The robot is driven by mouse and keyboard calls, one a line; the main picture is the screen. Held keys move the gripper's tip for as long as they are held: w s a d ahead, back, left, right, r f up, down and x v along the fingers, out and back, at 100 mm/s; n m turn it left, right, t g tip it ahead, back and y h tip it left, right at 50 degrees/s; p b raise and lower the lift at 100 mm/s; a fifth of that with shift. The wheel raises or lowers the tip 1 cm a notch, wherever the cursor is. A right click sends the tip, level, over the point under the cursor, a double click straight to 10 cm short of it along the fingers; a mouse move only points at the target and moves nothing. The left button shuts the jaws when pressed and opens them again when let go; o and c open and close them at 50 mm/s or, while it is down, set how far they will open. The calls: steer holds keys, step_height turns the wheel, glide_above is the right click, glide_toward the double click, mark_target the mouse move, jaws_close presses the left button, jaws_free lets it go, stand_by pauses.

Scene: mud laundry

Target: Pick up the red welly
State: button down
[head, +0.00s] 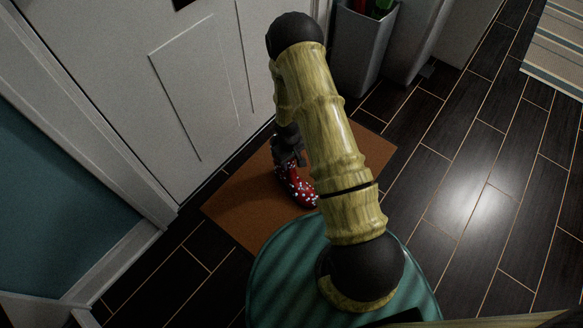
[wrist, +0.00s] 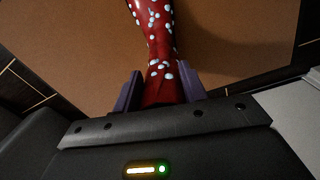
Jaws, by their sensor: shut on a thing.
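The red welly (head: 297,186) has white spots and is on or just above the brown doormat, close to the white door. In the head view my arm hides part of it. My gripper (head: 290,160) reaches down to the welly's upper end from above. In the wrist view the red welly (wrist: 155,32) runs up from between the two purple-grey fingers of my gripper (wrist: 161,90). The fingers are shut on it, one on each side. I cannot tell whether the welly touches the mat.
The brown doormat (head: 235,210) lies before the white door (head: 170,70). A grey bin (head: 358,50) with red and green things in it stands at the back. A striped rug (head: 560,50) lies at the far right. Dark floor tiles (head: 470,190) at right are clear.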

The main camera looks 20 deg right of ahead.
step_height(320, 180, up, 10)
steer(key=p, duration=0.5)
steer(key=shift+p, duration=0.3)
step_height(320, 180, up, 66)
steer(key=m+p, duration=0.4)
steer(key=p, duration=5.9)
steer(key=shift+r+m+p, duration=0.15)
steer(key=shift+m+p, duration=0.15)
steer(key=shift+p, duration=0.05)
steer(key=shift+w, duration=0.2)
